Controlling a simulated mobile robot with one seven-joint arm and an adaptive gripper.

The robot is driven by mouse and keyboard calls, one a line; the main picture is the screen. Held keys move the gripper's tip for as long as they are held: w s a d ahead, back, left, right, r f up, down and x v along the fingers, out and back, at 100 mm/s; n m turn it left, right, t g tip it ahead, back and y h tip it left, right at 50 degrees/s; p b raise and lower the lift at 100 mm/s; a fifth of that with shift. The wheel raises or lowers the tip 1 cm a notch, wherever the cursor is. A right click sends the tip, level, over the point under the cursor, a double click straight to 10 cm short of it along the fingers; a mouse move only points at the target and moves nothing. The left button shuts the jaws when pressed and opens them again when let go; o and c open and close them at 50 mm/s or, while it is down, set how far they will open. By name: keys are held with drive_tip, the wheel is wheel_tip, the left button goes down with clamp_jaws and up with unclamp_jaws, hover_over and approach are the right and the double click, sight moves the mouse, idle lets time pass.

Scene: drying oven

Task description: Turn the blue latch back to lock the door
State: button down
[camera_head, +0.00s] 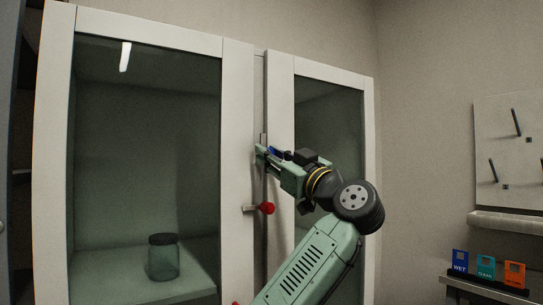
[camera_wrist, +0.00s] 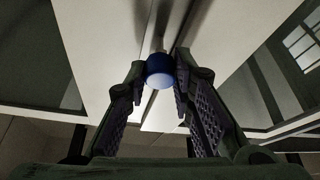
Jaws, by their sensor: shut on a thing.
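The blue latch knob (camera_wrist: 159,72) shows in the wrist view between my fingertips, at the gap between the two door frames. My gripper (camera_wrist: 160,85) is shut on the blue knob, with a finger on each side. In the head view my gripper (camera_head: 268,157) reaches to the seam between the doors, and the blue latch is mostly hidden by it. The left glass door (camera_head: 237,120) and the right glass door (camera_head: 281,115) both look shut or nearly so; I cannot tell exactly.
A red knob (camera_head: 267,208) on a metal stem sticks out below my gripper. A glass jar (camera_head: 164,260) stands on a shelf behind the left door. WET (camera_head: 460,262), CLEAN (camera_head: 485,267) and orange (camera_head: 515,274) signs stand at the right. The air left of my gripper is free.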

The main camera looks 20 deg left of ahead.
drive_tip(key=shift+f+m, duration=0.15)
drive_tip(key=shift+m, duration=0.15)
drive_tip(key=shift+s+a+r+m+t+h+p, duration=0.1)
drive_tip(key=shift+m+t+h+p, duration=1.05)
drive_tip(key=shift+m, duration=2.7)
drive_tip(key=shift+d+r+m+t+h+p, duration=0.15)
drive_tip(key=shift+m+t+h, duration=0.3)
drive_tip(key=shift+m+h, duration=2.5)
drive_tip(key=shift+s+a+r+m+t+h+p, duration=0.15)
drive_tip(key=shift+m+t+h+p, duration=0.55)
drive_tip(key=shift+m, duration=4.1)
drive_tip(key=shift+w+f, duration=0.1)
drive_tip(key=shift+f, duration=0.05)
drive_tip(key=c, duration=1.4)
unclamp_jaws()
